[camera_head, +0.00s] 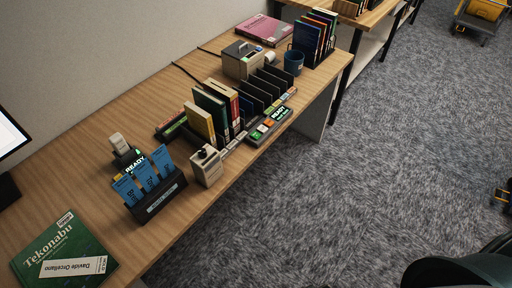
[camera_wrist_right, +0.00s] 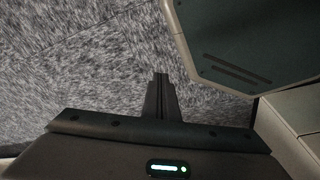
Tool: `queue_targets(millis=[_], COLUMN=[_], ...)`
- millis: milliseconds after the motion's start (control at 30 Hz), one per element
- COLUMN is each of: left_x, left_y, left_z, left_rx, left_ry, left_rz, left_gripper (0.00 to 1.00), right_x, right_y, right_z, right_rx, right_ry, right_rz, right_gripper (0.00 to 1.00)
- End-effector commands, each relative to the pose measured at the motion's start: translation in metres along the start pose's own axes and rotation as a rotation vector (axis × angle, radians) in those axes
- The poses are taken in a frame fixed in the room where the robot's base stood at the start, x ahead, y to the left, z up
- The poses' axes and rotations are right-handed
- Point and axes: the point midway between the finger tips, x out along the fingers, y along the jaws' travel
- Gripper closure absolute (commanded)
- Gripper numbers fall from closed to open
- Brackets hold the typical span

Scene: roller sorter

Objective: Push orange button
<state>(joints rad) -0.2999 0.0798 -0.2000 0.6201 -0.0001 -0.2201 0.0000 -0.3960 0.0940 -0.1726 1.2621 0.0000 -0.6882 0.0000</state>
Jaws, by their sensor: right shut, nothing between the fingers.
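The orange button (camera_head: 269,122) is a small square on the dark control panel (camera_head: 287,120) of the roller sorter, near the table's front edge. A green button and a pale button sit beside it, and a lit READY display is on the same panel. My right gripper (camera_wrist_right: 161,78) shows in the right wrist view, shut and empty, over grey carpet. The button and the table are not in that view. Neither gripper shows in the head view.
Upright books (camera_head: 203,121) and dark dividers stand behind the panel on the wooden table (camera_head: 95,120). A beige box (camera_head: 207,167) and a blue-card holder (camera_head: 157,200) stand left of it. A blue mug (camera_head: 293,62) is behind. Carpet in front of the table is clear.

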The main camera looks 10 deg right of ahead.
Motion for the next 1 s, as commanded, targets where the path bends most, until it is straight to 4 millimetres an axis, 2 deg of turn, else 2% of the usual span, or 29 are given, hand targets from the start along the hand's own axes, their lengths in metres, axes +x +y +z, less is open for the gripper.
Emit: queue_targets(millis=[33, 200, 400, 500, 633, 1000], left_x=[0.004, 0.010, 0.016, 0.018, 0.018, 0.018], left_y=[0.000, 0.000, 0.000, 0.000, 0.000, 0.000], left_z=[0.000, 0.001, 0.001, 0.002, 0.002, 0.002], left_rx=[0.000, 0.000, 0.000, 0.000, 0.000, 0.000], left_ry=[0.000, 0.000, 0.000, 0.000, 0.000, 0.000], left_rz=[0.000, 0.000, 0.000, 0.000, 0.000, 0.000], left_gripper=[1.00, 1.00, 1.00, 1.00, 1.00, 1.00], right_x=[0.017, 0.058, 0.084, 0.090, 0.092, 0.092], right_y=[-0.001, -0.003, -0.004, -0.004, -0.004, -0.003], right_z=[0.018, 0.071, 0.127, 0.144, 0.155, 0.157], right_rx=[-0.002, -0.008, -0.015, -0.017, -0.019, -0.019], right_ry=[-0.016, -0.041, -0.067, -0.072, -0.077, -0.077], right_rz=[-0.001, -0.003, -0.005, -0.005, -0.006, -0.006], right_gripper=[1.00, 1.00, 1.00, 1.00, 1.00, 1.00])
